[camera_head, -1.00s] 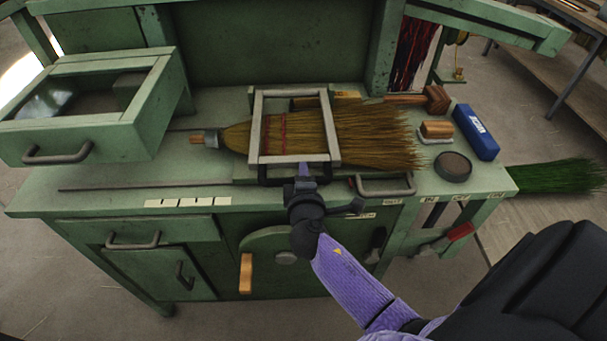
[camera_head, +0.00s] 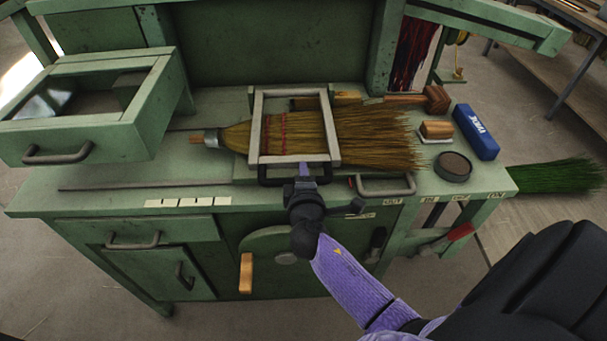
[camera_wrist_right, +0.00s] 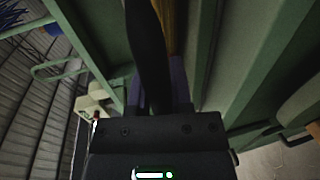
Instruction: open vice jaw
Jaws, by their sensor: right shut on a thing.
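The vice jaw is a light grey rectangular frame (camera_head: 334,135) lying flat around the broom (camera_head: 378,138) on the green bench. The broom's straw bristles pass under the frame and its metal collar points left. A black handle (camera_head: 263,175) sits at the frame's front edge. My right gripper (camera_head: 305,172) is shut on this handle, reaching in from the front. In the right wrist view a dark bar (camera_wrist_right: 147,60) runs between my purple fingers (camera_wrist_right: 180,82). My left gripper does not show.
An open drawer (camera_head: 70,125) juts out at the left. A wooden mallet (camera_head: 436,98), a wood-backed brush (camera_head: 436,129), a blue box (camera_head: 476,132) and a round dark tin (camera_head: 453,166) stand at the right. A wooden crank handle (camera_head: 246,273) is below.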

